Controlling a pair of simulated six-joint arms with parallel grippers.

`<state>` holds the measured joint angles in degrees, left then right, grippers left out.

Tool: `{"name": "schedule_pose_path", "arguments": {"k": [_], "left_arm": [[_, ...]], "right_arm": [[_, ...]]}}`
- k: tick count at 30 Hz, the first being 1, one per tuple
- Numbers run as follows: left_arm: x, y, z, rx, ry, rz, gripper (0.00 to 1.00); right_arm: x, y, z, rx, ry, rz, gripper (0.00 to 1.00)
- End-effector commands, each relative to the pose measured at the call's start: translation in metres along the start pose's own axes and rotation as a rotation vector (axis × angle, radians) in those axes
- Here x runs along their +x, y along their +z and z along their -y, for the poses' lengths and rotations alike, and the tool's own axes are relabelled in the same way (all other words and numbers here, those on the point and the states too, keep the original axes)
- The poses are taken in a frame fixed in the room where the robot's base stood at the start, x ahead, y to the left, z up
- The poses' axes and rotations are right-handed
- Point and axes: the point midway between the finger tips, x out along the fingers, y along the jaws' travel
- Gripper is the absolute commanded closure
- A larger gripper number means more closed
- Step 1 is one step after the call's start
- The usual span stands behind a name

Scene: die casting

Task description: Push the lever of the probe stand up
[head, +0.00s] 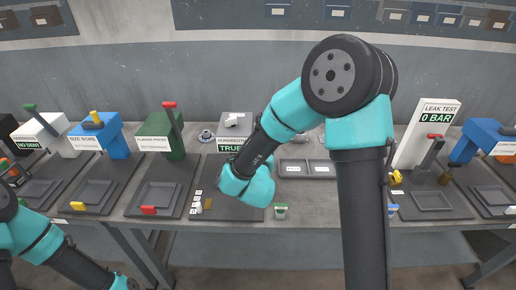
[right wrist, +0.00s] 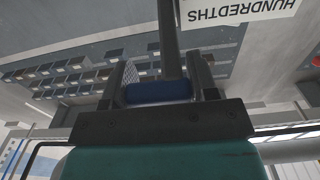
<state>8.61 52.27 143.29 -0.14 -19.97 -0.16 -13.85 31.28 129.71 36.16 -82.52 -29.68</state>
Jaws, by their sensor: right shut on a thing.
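The probe stand (head: 236,130) is a grey unit at the back middle of the bench, with a sign reading TRUE below its name label. Its lever (right wrist: 168,40) shows in the right wrist view as a dark bar ending in a blue grip (right wrist: 158,92). My right gripper (right wrist: 163,88) has its two fingers on either side of the blue grip and is shut on it. The HUNDREDTHS label (right wrist: 240,10) shows beside the lever. In the head view my right arm hides the right gripper and the lever. My left gripper is outside the view; only my left arm shows at lower left.
A green press with a red-tipped lever (head: 173,130) stands left of the probe stand. A grey two-part tray (head: 307,169) lies to the right. A white leak test unit (head: 428,135) stands further right. A small green-marked cup (head: 281,211) is at the bench's front edge.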

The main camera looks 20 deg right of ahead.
Motion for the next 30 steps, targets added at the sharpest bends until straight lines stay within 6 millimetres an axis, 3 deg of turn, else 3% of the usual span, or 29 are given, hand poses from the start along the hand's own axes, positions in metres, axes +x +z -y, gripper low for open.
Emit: {"name": "schedule_pose_path", "arguments": {"k": [3, 14, 23, 30], "left_arm": [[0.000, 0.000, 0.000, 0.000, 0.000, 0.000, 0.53], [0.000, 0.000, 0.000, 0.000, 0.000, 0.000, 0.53], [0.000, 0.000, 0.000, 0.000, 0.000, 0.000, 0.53], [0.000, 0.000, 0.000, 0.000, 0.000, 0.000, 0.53]], "right_arm": [[0.000, 0.000, 0.000, 0.000, 0.000, 0.000, 0.89], [0.001, -0.004, 0.003, 0.001, -0.005, 0.027, 0.90], [0.008, -0.020, 0.011, 0.004, -0.016, 0.129, 0.89], [0.019, -0.037, -0.009, 0.009, 0.014, 0.268, 0.89]]}}
